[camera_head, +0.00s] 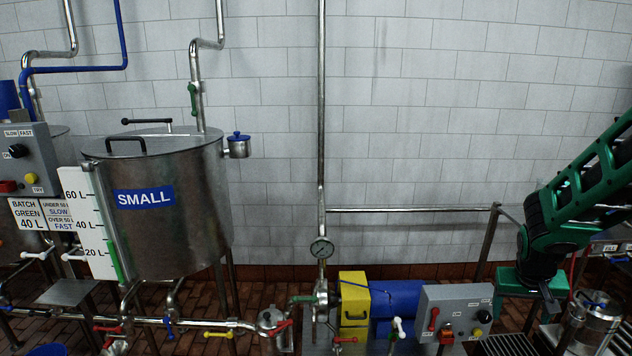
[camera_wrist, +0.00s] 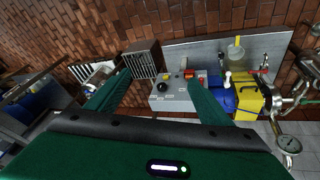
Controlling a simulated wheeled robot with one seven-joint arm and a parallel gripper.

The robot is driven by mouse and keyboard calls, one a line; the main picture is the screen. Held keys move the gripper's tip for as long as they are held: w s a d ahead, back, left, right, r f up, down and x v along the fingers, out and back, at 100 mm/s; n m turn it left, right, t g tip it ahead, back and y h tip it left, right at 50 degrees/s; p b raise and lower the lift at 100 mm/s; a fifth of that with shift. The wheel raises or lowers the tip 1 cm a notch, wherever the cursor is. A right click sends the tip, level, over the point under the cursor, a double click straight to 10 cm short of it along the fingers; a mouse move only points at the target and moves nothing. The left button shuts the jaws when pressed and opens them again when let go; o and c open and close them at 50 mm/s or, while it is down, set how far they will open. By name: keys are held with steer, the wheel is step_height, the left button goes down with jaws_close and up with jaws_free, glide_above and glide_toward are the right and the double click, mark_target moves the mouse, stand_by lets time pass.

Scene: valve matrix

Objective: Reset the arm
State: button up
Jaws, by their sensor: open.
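My green and black arm reaches in from the right edge of the head view, and my gripper (camera_head: 532,280) hangs at its lower end, right of the grey control box (camera_head: 455,312). In the wrist view my gripper (camera_wrist: 160,84) shows two green fingers spread apart with nothing held between them. The grey control box (camera_wrist: 172,98), with a black knob and a red and a yellow control, shows beyond and between the fingers. I cannot tell the exact gap between gripper and box.
A steel tank labelled SMALL (camera_head: 160,215) stands at left, with a second control box (camera_head: 28,160) beside it. A yellow and blue pump (camera_head: 354,300), a pressure gauge (camera_head: 321,248) and pipes with coloured valve handles line the lower middle.

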steer(key=s+a+r+g+y, duration=0.1)
steer(key=s+a+r, duration=0.1)
steer(key=s, duration=0.6)
steer(key=s+a+r+m+g+y, duration=0.1)
steer(key=s+a+r, duration=0.2)
steer(key=s, duration=0.6)
steer(key=s+a+r+m+y, duration=0.1)
steer(key=s+a+r, duration=0.1)
steer(key=s+r, duration=0.3)
steer(key=s, duration=0.4)
steer(key=shift+a+g+y, duration=0.25)
steer(key=shift+g+y, duration=0.05)
steer(key=shift+g, duration=0.1)
steer(key=shift+r, duration=0.1)
